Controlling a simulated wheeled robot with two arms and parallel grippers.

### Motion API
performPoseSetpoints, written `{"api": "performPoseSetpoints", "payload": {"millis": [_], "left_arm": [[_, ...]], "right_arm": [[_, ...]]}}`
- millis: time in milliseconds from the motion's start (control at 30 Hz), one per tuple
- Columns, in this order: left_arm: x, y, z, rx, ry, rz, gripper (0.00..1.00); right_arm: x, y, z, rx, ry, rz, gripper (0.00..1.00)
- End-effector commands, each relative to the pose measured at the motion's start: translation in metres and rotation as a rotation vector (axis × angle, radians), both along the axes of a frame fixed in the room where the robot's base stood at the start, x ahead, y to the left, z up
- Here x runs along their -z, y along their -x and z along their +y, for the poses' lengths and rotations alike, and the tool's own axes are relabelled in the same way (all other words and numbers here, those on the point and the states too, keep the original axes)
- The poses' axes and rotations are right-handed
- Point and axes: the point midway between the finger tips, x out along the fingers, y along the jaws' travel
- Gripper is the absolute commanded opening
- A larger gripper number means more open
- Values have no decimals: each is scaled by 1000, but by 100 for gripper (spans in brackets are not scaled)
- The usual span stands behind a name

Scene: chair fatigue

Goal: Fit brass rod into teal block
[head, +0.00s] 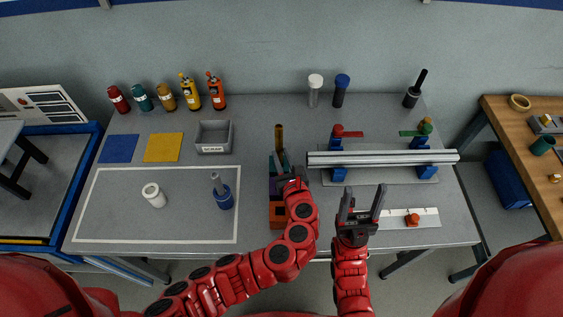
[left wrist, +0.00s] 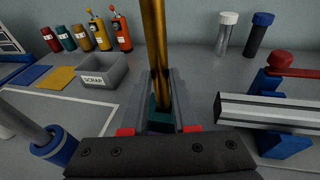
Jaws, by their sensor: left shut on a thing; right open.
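The brass rod (head: 279,136) stands upright at the middle of the table. It also shows in the left wrist view (left wrist: 155,45), rising between the fingers. My left gripper (head: 281,163) is shut on the rod, low on its length. The teal block (head: 272,161) is at the rod's lower end; in the left wrist view teal (left wrist: 160,122) shows just below the rod, between the fingers. The fingers hide whether the rod is inside the block or only touching it. My right gripper (head: 362,203) is open and empty, near the table's front edge.
A purple block (head: 273,187) and an orange block (head: 277,216) line up in front of the teal one. A silver rail (head: 385,158) on blue supports lies to the right. A grey scrap bin (head: 213,139) and blue holder (head: 223,199) stand left.

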Motion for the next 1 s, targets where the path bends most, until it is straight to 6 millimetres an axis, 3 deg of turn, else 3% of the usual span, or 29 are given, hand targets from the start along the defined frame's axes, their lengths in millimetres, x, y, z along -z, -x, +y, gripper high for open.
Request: {"api": "performPoseSetpoints", "payload": {"millis": [267, 567, 1000], "left_arm": [[38, -5, 0, -2, 1, 0, 0], [35, -5, 0, -2, -1, -1, 0], [48, -5, 1, -3, -3, 0, 0]], "right_arm": [[39, 0, 0, 0, 0, 0, 62], [36, 0, 0, 0, 0, 0, 62], [42, 0, 0, 0, 0, 0, 62]]}}
